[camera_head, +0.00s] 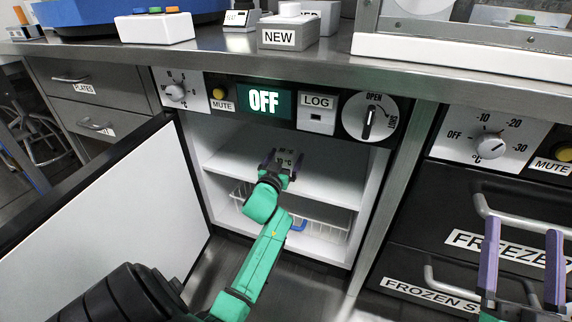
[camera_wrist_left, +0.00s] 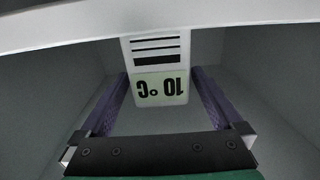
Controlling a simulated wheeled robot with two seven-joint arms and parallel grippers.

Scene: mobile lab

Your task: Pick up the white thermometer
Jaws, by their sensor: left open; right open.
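The white thermometer (camera_head: 287,153) is inside the open fridge compartment, toward the back above the shelf. In the left wrist view the thermometer (camera_wrist_left: 160,54) shows dark bars and an upside-down "10 °C" label. My left gripper (camera_head: 281,162) reaches into the compartment. Its purple fingers are open, one on each side of the thermometer in the left wrist view, with a visible gap on at least the right side. The gripper and wrist hide part of the thermometer in the head view. My right gripper (camera_head: 525,232) is open and empty in front of the freezer drawers.
The fridge door (camera_head: 130,225) stands open at the left. A white shelf (camera_head: 325,185) crosses the compartment, with a wire basket (camera_head: 325,228) below. Freezer drawers (camera_head: 465,205) are at the right.

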